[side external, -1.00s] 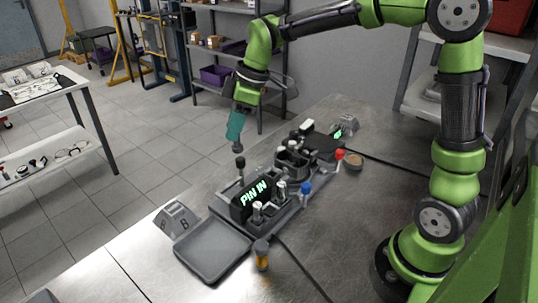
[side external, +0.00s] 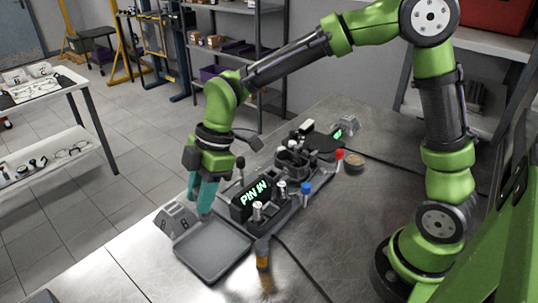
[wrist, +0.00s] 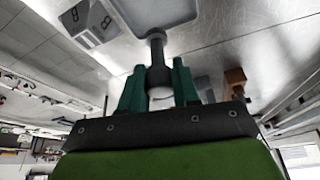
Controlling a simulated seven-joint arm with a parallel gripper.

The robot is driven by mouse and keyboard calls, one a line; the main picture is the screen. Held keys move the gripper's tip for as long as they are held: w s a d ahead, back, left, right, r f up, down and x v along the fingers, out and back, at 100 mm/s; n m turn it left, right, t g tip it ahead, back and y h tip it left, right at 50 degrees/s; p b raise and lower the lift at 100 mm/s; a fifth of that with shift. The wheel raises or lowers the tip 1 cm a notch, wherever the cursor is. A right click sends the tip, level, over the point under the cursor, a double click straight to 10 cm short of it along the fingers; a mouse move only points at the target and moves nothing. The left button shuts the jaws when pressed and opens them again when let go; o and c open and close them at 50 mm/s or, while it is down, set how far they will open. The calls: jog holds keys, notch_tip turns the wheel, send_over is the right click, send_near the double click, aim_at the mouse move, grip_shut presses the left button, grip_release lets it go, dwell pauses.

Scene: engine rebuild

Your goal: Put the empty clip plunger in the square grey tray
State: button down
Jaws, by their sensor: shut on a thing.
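My gripper (side external: 202,208) has teal fingers and is shut on the clip plunger. The wrist view shows my gripper (wrist: 159,80) around the plunger (wrist: 156,52), a dark grey stem with a wider round head and a pale end between the fingers. In the side view the plunger is hard to make out at the fingertips. The square grey tray (side external: 212,254) lies empty at the front of the bench, with a raised rim. My fingers show at its back left edge; their height above it is unclear. Part of the tray (wrist: 160,12) shows at the top of the wrist view.
A grey block marked A and B (side external: 173,221) stands left of the tray. The fixture with the lit PIN IN display (side external: 254,199) and several posts is right of my gripper. An orange and dark cylinder (side external: 262,256) stands right of the tray.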

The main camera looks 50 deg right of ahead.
notch_tip(320, 180, down, 10)
jog(key=shift+f, duration=0.1)
dwell(0.4)
jog(key=shift+f, duration=0.15)
jog(key=c, duration=0.8)
grip_release()
